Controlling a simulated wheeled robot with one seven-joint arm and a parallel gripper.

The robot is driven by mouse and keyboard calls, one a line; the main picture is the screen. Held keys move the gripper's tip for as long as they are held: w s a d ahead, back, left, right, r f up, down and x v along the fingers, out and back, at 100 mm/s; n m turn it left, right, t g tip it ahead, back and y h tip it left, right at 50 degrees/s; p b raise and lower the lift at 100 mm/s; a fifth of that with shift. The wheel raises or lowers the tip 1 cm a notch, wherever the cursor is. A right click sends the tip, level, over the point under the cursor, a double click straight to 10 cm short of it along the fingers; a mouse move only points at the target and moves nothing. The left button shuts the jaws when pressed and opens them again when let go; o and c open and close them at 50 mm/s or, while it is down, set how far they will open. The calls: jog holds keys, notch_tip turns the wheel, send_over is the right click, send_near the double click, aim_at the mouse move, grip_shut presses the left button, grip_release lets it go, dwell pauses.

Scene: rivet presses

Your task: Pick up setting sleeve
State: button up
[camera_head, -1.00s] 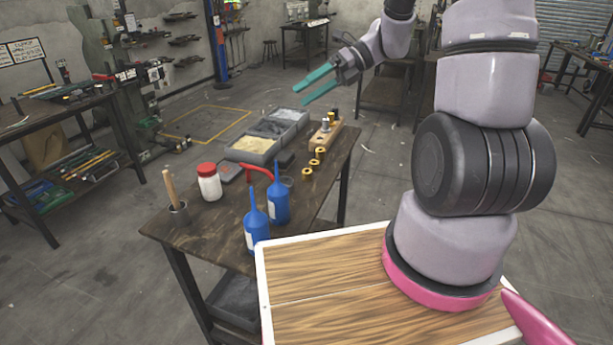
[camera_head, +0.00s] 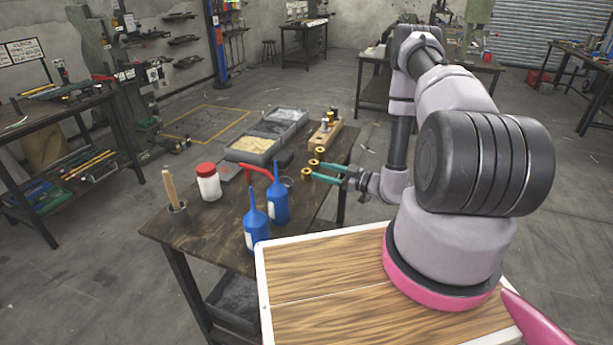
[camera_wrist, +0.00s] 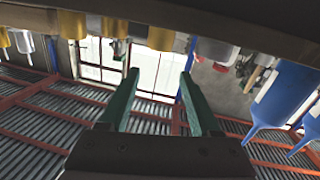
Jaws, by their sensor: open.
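Several short brass sleeves stand in a group at the right side of the dark workbench; one is the middle sleeve (camera_head: 313,163) and another is the back sleeve (camera_head: 320,151). I cannot tell which is the setting sleeve. My gripper (camera_head: 314,170) reaches level from the right, with its teal fingers open and their tips close to the near sleeves. In the wrist view, which looks upside down, the open fingers (camera_wrist: 160,75) have nothing between them. A brass sleeve (camera_wrist: 160,38) shows ahead, in line with the gap. I cannot tell whether a fingertip touches a sleeve.
On the workbench (camera_head: 215,230) stand two blue bottles (camera_head: 256,222), a red-capped white jar (camera_head: 208,182) and a cup with a wooden handle (camera_head: 173,192). Grey trays (camera_head: 253,147) and a wooden block with pieces (camera_head: 325,133) sit behind the sleeves.

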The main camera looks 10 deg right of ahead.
aim_at(304, 170)
jog(key=shift+s+d+f+m, duration=0.1)
jog(key=shift+d+f+m, duration=0.05)
jog(key=shift+f+m, duration=0.2)
jog(key=shift+s+d+f+m, duration=0.1)
jog(key=shift+f+m, duration=0.15)
jog(key=shift+f, duration=0.2)
jog(key=shift+w+a+f+m+t+h, duration=0.1)
jog(key=shift+f+m+t+h, duration=0.15)
jog(key=shift+m+t+h, duration=0.05)
jog(key=x, duration=1)
jog(key=shift+w+f, duration=0.1)
jog(key=shift+w, duration=0.05)
grip_shut()
